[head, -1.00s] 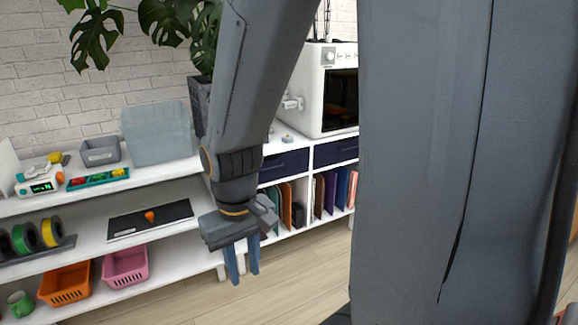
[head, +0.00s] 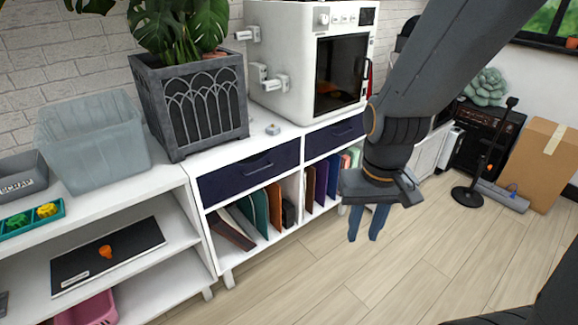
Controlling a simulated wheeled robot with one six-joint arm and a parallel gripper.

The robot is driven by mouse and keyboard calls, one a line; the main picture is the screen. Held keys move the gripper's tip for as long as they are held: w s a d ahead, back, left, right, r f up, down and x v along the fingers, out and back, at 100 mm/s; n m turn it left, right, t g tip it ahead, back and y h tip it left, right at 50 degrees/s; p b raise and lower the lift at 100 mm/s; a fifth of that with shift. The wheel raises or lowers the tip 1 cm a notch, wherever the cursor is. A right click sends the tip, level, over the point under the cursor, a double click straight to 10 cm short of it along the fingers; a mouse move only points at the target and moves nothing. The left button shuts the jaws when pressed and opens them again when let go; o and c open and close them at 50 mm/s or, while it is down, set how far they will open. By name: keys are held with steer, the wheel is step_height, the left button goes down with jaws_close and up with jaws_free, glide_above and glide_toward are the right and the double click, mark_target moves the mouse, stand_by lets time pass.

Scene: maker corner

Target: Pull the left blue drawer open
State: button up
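The left blue drawer (head: 250,174) is dark navy with a bar handle (head: 258,168), in the white cabinet below the planter. It looks closed, its front level with the cabinet face. The right blue drawer (head: 335,136) beside it also looks closed; its right end is hidden by my arm. My gripper (head: 369,223) hangs pointing down in front of the cabinet, to the right of the left drawer and apart from it. A narrow gap shows between its fingers, with nothing between them.
A grey planter (head: 190,105) and a white oven-like machine (head: 312,60) stand on the cabinet top. A white shelf (head: 130,215) adjoins on the left. Wooden floor (head: 300,280) in front is clear.

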steer(key=w+a+f+m+t+b, duration=0.35)
steer(key=w+f+b, duration=0.35)
steer(key=w, duration=0.5)
steer(key=m+t+y+b, duration=0.4)
steer(key=m+t+b, duration=1)
steer(key=b, duration=0.5)
glide_toward(260, 175)
steer(key=s+r+n+t, duration=0.1)
steer(key=s+r, duration=0.2)
steer(key=shift+t, duration=0.25)
steer(key=x, duration=0.2)
steer(key=b+x, duration=0.1)
steer(key=x, duration=0.4)
steer(key=shift+w+a+r+b, duration=0.1)
steer(key=shift+a+r+b, duration=0.2)
steer(key=shift+r, duration=0.15)
jaws_close()
